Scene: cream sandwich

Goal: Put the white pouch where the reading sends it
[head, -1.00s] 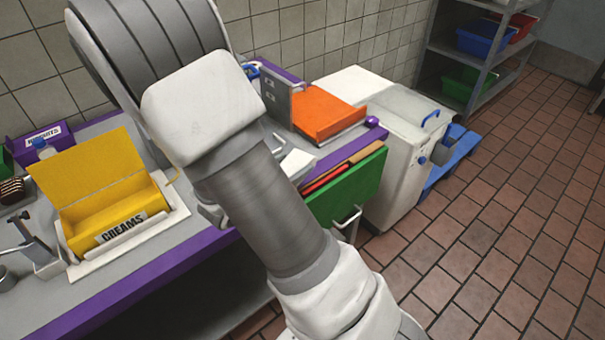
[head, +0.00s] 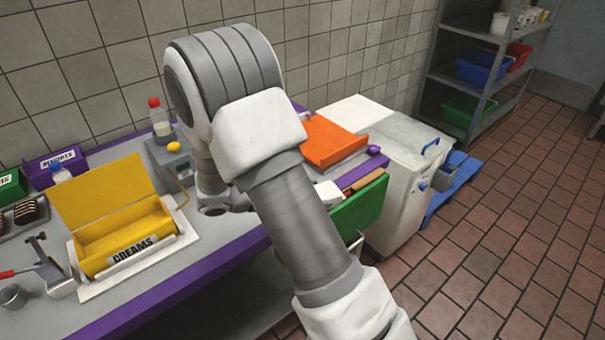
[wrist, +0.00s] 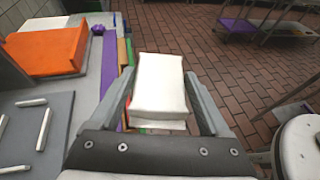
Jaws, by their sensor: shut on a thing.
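My gripper (wrist: 160,88) is shut on the white pouch (wrist: 160,84) in the wrist view, with one finger on each side. The pouch is held upright over the right edge of the counter, near coloured strips there. In the head view my arm hides the gripper, and I cannot tell whether the white patch beside it is the pouch. A grey device (head: 172,166) with a yellow probe and a red-capped bottle (head: 159,118) stands at the back of the counter. Any reading is not legible.
An open yellow CREAMS bin (head: 110,228) stands at left, beside a purple labelled box (head: 48,172). An orange bin (head: 330,142) and a green panel (head: 358,208) are at the counter's right end. A white chest (head: 395,170) stands beyond.

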